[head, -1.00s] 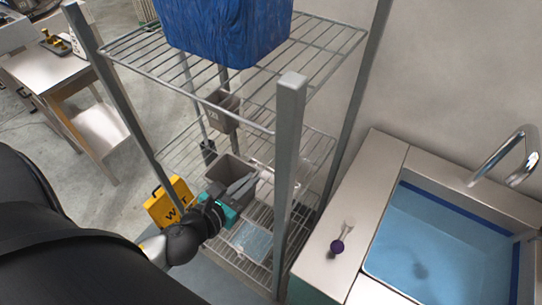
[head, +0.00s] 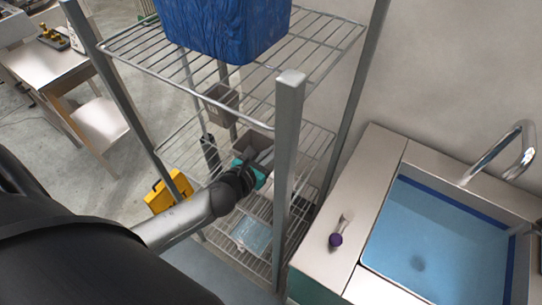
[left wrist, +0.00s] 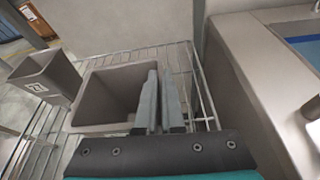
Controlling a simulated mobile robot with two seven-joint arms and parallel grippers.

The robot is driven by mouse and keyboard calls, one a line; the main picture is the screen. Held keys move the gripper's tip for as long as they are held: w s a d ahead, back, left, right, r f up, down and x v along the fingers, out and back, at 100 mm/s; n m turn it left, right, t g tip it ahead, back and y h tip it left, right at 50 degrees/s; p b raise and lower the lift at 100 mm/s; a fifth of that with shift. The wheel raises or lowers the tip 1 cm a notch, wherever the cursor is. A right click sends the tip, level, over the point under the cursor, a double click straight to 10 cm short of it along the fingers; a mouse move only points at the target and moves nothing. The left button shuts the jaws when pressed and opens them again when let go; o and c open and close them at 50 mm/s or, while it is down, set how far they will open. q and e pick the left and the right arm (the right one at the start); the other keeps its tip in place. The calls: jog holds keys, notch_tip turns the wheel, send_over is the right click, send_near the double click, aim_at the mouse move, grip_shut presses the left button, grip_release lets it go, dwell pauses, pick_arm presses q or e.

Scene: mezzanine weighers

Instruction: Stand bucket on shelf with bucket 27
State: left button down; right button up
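A grey-brown bucket (left wrist: 108,92) is held at the middle wire shelf (head: 180,150). Its open top shows in the left wrist view; in the head view it is partly hidden behind my gripper and a post. My left gripper (head: 262,160) has its two grey fingers (left wrist: 158,103) close together at the bucket's right wall, pinching it. I cannot tell whether the bucket's base touches the wires. A smaller grey-brown bucket (head: 220,103) with a pale label stands to its left; it also shows in the left wrist view (left wrist: 48,80). Its label is not fully readable. My right gripper is not in view.
Metal posts (head: 288,150) frame the rack, one close to my gripper. A blue bin (head: 222,25) fills much of the top shelf. A sink (head: 440,240) and counter stand right, with a purple-tipped item (head: 337,238). A yellow sign (head: 165,192) stands left of the rack.

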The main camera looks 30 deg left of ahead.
pick_arm(q)
jog(key=shift+f, duration=0.45)
jog(key=shift+f, duration=0.2)
jog(key=c, duration=1)
grip_release()
jog(key=shift+c, duration=0.2)
jog(key=shift+r, duration=0.1)
jog(key=shift+s+r, duration=0.1)
jog(key=shift+s, duration=0.05)
jog(key=v, duration=1.1)
jog(key=shift+s, duration=0.35)
jog(key=shift+r, duration=0.15)
